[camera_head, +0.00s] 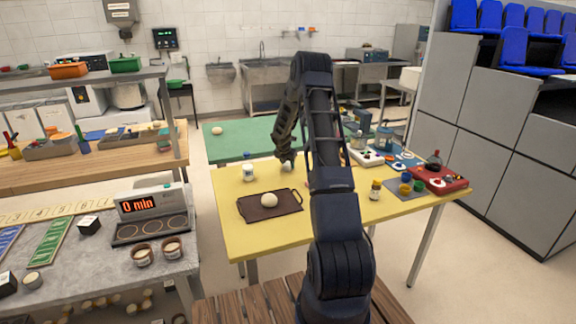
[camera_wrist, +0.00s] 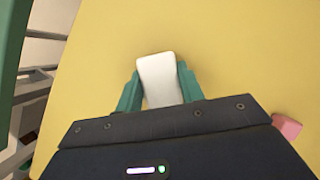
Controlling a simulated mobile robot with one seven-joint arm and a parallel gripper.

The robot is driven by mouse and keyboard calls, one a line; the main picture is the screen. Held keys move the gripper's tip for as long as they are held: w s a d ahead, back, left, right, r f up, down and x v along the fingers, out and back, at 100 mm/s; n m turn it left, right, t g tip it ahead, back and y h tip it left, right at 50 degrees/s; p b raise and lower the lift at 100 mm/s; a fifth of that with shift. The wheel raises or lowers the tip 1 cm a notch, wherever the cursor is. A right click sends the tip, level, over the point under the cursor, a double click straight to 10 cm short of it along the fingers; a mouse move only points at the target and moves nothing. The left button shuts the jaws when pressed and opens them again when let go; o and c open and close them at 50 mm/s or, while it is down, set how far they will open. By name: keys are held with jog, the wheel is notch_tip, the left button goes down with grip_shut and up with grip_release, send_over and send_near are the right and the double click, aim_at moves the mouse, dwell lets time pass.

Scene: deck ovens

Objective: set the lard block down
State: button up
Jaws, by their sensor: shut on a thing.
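The lard block (camera_wrist: 161,78) is a white, rounded rectangular block between the two green fingers of my gripper (camera_wrist: 158,90) in the wrist view. My gripper is shut on it, over the yellow table top (camera_wrist: 240,60). In the head view my gripper (camera_head: 287,164) is at the far part of the yellow table (camera_head: 245,232), and a small pale bit of the lard block (camera_head: 287,168) shows at its tip. I cannot tell whether the block touches the table.
A dark brown tray (camera_head: 285,205) with a pale round lump (camera_head: 269,200) lies nearer on the table. A white bottle (camera_head: 248,172) stands left of my gripper. A white device (camera_head: 367,157), a small amber bottle (camera_head: 375,190) and a red device (camera_head: 441,180) are to the right.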

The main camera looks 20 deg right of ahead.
jog(key=shift+f, duration=0.1)
jog(key=o, duration=1)
